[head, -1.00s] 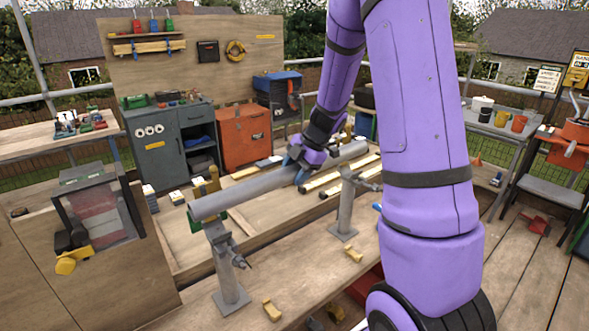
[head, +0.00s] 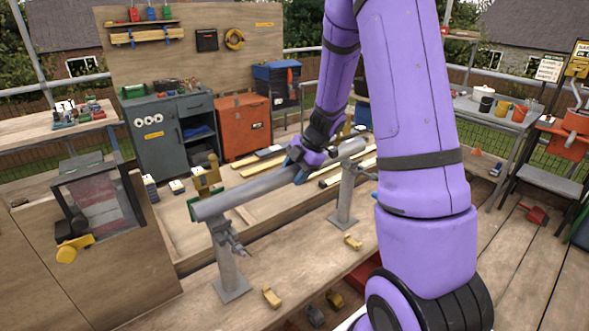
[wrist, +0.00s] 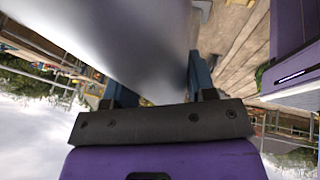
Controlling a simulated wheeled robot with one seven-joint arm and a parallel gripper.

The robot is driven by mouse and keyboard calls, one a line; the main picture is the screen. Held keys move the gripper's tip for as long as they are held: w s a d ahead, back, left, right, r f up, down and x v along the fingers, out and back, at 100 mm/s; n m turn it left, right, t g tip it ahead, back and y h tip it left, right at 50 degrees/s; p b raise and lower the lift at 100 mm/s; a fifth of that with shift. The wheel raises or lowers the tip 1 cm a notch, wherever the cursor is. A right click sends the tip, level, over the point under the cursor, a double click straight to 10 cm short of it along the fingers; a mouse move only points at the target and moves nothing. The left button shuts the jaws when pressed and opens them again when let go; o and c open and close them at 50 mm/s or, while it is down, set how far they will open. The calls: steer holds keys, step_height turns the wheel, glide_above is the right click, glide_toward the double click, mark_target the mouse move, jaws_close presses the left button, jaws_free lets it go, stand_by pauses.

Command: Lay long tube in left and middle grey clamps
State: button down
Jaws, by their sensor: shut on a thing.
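The long grey tube (head: 245,194) lies roughly level across two grey clamp stands in the head view. My gripper (head: 300,167) is shut on it around its middle. The left clamp stand (head: 229,264) is under the tube's near left end, and the other clamp stand (head: 346,198) is under its far right end. I cannot tell whether the tube is fully seated in either clamp. In the wrist view the tube (wrist: 130,40) fills the space between the blue fingers. My arm hides whatever stands further right.
Small yellow pieces (head: 271,297) lie on the bench near the stands. A framed box machine (head: 100,205) stands at the left. A grey cabinet (head: 170,135) and an orange cabinet (head: 243,126) stand behind.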

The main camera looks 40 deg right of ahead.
steer(key=shift+f, duration=1.4)
steer(key=shift+f, duration=0.1)
steer(key=shift+c, duration=1.8)
jaws_free()
steer(key=v, duration=1)
steer(key=shift+d+r, duration=0.15)
steer(key=shift+r, duration=0.2)
